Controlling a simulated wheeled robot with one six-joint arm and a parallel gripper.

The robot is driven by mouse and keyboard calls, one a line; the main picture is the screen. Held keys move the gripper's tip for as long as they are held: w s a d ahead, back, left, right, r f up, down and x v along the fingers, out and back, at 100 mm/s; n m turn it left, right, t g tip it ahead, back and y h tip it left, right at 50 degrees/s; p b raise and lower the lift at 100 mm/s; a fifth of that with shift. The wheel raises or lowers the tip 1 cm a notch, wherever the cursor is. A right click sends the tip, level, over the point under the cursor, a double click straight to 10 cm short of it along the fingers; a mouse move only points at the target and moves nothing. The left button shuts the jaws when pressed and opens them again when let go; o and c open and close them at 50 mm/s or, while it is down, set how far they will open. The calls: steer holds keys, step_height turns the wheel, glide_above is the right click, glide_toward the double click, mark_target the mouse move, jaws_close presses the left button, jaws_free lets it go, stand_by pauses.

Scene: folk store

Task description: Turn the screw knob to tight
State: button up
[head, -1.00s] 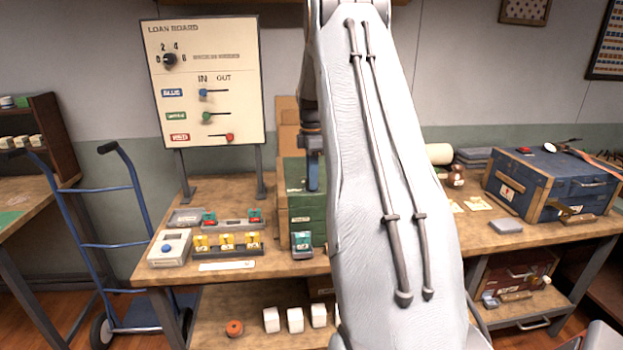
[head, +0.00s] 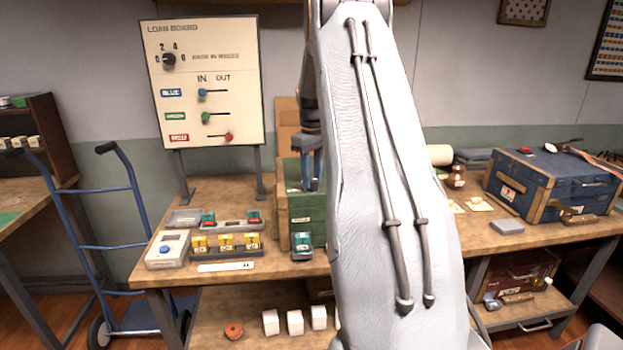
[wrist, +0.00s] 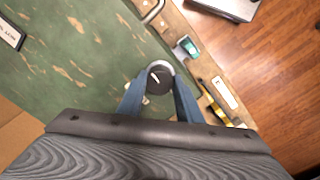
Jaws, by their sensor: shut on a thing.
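The screw knob (wrist: 160,78) is a small dark round knob with a white pointer line and a pale collar round it. It sits on top of the worn green chest (wrist: 90,60), which also shows in the head view (head: 303,215). My gripper (wrist: 158,88) is shut on the knob, one blue finger on each side. In the wrist view the pointer line slants toward the upper left. In the head view my gripper (head: 312,188) points down onto the chest top, and the knob is hidden there. Any tight mark is not readable.
The bench (head: 150,265) holds a row of yellow-tagged items (head: 226,243) and a grey box with a blue button (head: 167,249) left of the chest. The loan board (head: 205,85) stands behind. A blue chest (head: 550,187) stands at the right.

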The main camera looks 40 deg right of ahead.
steer(key=m, duration=0.4)
steer(key=shift+m+b, duration=0.3)
steer(key=m, duration=0.3)
steer(key=shift+m, duration=0.3)
steer(key=m+b, duration=0.1)
steer(key=m, duration=0.3)
steer(key=shift+d+m, duration=0.1)
steer(key=shift+m, duration=0.2)
steer(key=m, duration=0.4)
steer(key=shift+r+b, duration=0.1)
steer(key=shift+b, duration=0.25)
steer(key=m, duration=0.5)
steer(key=shift+b, duration=0.35)
steer(key=m, duration=0.4)
steer(key=shift+m+b, duration=0.3)
steer(key=m, duration=0.4)
steer(key=shift+b, duration=0.35)
steer(key=shift+m, duration=2.2)
